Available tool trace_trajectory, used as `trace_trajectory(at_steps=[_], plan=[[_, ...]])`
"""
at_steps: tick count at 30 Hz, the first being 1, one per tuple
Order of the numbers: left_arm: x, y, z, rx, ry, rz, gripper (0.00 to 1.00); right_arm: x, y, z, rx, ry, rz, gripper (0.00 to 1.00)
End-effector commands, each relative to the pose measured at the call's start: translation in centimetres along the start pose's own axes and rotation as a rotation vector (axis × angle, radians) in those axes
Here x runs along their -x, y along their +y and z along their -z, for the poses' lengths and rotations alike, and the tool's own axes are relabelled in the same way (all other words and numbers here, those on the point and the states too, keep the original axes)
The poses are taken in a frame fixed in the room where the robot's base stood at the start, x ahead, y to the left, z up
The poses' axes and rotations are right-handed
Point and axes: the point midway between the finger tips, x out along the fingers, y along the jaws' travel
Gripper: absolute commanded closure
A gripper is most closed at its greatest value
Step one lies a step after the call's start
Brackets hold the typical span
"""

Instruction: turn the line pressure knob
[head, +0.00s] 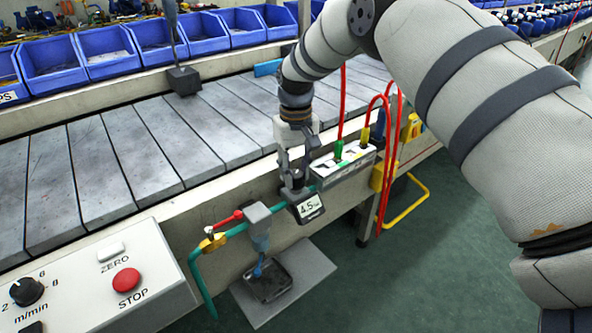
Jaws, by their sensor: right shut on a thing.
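My right gripper (294,182) reaches down from above in the middle of the head view. It is shut on the line pressure knob, on top of the dark gauge unit. The fingers hide most of the knob, so its turn angle cannot be told. The gauge display (309,207) faces me just below the fingers and seems to read 4.5. The unit sits on the green pipe (233,230) at the conveyor's front side. My left gripper is not in view.
A red-handled valve (227,219) and a grey fitting sit left of the gauge. A white connector box (345,163) with red hoses stands close on the right. A control panel (95,280) with a red STOP button (126,281) is at lower left. Blue bins (104,50) line the back.

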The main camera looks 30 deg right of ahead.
Motion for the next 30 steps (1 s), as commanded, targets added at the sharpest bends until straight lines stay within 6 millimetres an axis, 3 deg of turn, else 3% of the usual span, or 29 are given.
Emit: trace_trajectory(at_steps=[11, 12, 14, 23, 26, 30], plan=[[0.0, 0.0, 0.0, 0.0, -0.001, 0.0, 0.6, -0.2, -0.1, -0.1, -0.002, -0.004, 0.001, 0.99], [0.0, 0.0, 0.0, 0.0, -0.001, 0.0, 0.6, -0.2, -0.1, -0.1, -0.002, -0.004, 0.001, 0.65], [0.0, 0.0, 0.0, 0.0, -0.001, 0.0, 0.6, -0.2, -0.1, -0.1, -0.002, -0.003, 0.001, 0.51], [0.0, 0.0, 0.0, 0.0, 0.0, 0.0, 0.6, 0.1, 0.0, 0.0, -0.002, -0.001, 0.0, 0.51], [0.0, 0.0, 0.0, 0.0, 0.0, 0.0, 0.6, 1.4, 0.0, 0.1, -0.001, 0.003, 0.0, 0.51], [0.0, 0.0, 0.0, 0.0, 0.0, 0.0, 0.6, 5.1, 0.0, 0.1, -0.001, 0.005, 0.0, 0.51]])
